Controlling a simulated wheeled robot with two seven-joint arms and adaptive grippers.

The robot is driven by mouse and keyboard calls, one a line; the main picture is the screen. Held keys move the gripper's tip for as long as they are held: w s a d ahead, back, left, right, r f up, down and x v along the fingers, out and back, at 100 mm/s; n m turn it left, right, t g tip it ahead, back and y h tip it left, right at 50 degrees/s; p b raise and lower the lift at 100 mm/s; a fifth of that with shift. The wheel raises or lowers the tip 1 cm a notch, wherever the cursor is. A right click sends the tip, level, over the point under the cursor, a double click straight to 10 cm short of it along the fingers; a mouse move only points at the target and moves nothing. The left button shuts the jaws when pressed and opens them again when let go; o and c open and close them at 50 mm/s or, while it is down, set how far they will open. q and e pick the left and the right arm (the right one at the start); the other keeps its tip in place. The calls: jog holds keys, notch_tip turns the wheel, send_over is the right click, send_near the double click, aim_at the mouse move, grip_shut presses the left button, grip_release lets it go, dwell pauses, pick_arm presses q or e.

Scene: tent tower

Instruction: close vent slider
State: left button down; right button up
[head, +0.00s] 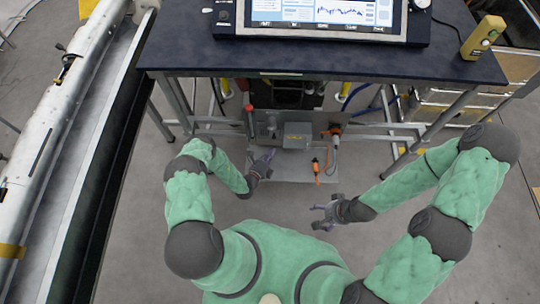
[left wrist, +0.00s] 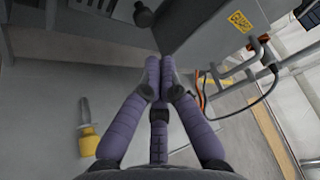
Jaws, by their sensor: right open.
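A grey panel unit (head: 297,137) stands low under the dark table in the head view. In the left wrist view, a slotted vent plate (left wrist: 100,10) shows at the top edge, with a dark round knob (left wrist: 143,15) beside it. I cannot tell the slider's position, as the vent is cut off by the frame. My left gripper (head: 268,157) is in front of the unit's left part. In the left wrist view its purple fingers (left wrist: 160,75) meet at the tips, below the knob and apart from it, with nothing seen between them. My right gripper (head: 320,213) is open and empty over the floor.
The dark table (head: 320,62) with a monitor (head: 325,15) overhangs the unit. An orange-handled tool (head: 316,166) is at the unit's front right. A grey box with a yellow label (left wrist: 205,28) is close to the left fingers. Floor in front is clear.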

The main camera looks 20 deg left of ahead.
aim_at(274, 136)
pick_arm(q)
jog(key=b+x, duration=0.2)
jog(key=x, duration=0.4)
jog(key=shift+w, duration=0.25)
pick_arm(e)
notch_tip(274, 136, down, 2)
jog(key=shift+f, duration=0.15)
pick_arm(q)
jog(key=shift+d, duration=0.1)
